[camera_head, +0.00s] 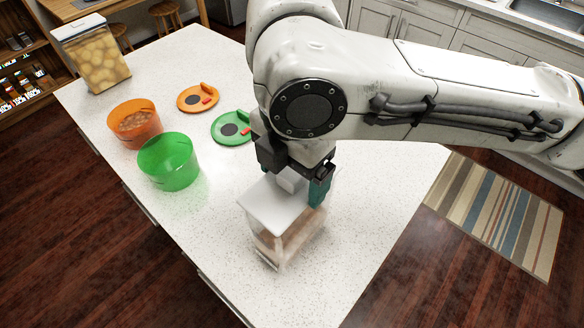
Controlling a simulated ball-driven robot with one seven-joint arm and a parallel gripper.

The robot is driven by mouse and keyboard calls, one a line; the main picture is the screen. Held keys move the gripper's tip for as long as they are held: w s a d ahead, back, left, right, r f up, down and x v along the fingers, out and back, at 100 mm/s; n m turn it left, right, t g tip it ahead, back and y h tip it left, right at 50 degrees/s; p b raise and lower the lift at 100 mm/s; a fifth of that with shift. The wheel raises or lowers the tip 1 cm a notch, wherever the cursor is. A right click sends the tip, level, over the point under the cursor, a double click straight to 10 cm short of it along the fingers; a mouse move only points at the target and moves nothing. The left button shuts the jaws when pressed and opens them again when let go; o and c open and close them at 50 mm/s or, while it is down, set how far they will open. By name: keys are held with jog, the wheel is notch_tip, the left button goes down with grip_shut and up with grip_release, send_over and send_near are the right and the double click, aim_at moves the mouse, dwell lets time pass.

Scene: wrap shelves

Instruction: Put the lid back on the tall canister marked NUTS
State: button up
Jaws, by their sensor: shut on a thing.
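A clear canister with brown contents (283,243) stands near the front of the white counter. A white lid (275,208) lies over its top; I cannot tell whether it is fully seated. My gripper (292,180) points down from above and is shut on the raised white part of this lid. One dark finger and one teal-tipped finger show beside it. My arm hides the far side. No NUTS marking is readable on the canister.
A lidded clear canister of tan pieces (95,58) stands at the back left. An orange bowl (135,124) and a green bowl (168,163) stand left, near an orange lid (194,99) and a green lid (228,129). The counter (215,235) is clear at the front left.

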jog(key=shift+f, duration=0.15)
jog(key=o, duration=0.9)
jog(key=shift+c, duration=0.2)
jog(key=shift+r+p, duration=3.35)
jog(key=shift+r, duration=0.2)
jog(key=shift+f, duration=0.1)
